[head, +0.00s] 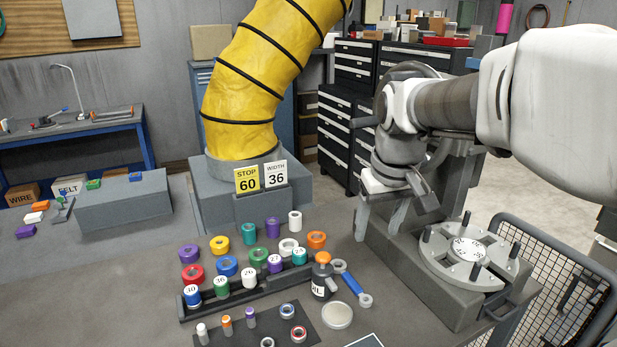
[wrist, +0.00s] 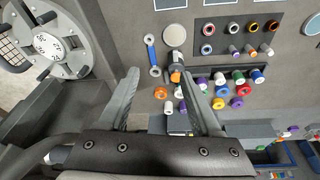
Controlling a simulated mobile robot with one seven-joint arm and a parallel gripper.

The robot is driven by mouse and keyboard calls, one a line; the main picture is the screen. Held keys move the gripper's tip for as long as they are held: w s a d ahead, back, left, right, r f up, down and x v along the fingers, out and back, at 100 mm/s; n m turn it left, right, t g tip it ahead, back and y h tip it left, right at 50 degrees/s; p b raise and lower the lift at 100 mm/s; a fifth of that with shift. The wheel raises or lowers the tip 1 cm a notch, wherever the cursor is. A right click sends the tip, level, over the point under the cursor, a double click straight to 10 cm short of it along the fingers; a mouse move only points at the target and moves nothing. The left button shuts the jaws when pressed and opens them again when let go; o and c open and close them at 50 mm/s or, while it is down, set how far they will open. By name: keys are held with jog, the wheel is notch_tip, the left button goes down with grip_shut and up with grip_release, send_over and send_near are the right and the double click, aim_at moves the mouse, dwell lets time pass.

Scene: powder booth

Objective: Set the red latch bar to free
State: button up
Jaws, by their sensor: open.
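I cannot make out a red latch bar in either view. My gripper (head: 380,228) is open and empty, pointing down above the right part of the grey bench (head: 120,290). It is left of the round clamp plate (head: 450,252), which has several dark upright pegs and a white dial in its middle. In the wrist view my gripper (wrist: 158,76) has its fingers spread, with the orange-capped bottle and the end of the blue-handled tool showing beyond the gap. The clamp plate shows at the upper left there (wrist: 45,60). My arm hides part of the area behind the plate.
Several coloured rolls (head: 228,266) stand around a dark rack. Signs reading STOP 60 (head: 247,179) and WIDTH 36 (head: 276,174) stand before a yellow duct (head: 255,75). A mesh guard (head: 560,290) is at right.

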jog(key=w+f+n+g+p, duration=0.1)
jog(key=w+f, duration=0.2)
jog(key=w, duration=0.6)
jog(key=n+g+p, duration=0.1)
jog(key=g+p, duration=0.1)
send_over(350, 279)
notch_tip(350, 279, down, 8)
jog(key=f, duration=0.8)
jog(key=f+p, duration=0.1)
jog(key=f, duration=0.3)
jog(key=shift+w+a+f, duration=0.2)
jog(key=shift+w+a, duration=0.05)
jog(key=shift+w, duration=0.1)
jog(key=shift+s+d+f+p, duration=0.15)
jog(key=shift+f+p, duration=0.1)
jog(key=shift+f, duration=1.1)
jog(key=shift+s+d+f+p, duration=0.15)
jog(key=shift+f+p, duration=0.05)
jog(key=shift+f, duration=1.1)
grip_shut()
jog(key=shift+r, duration=0.1)
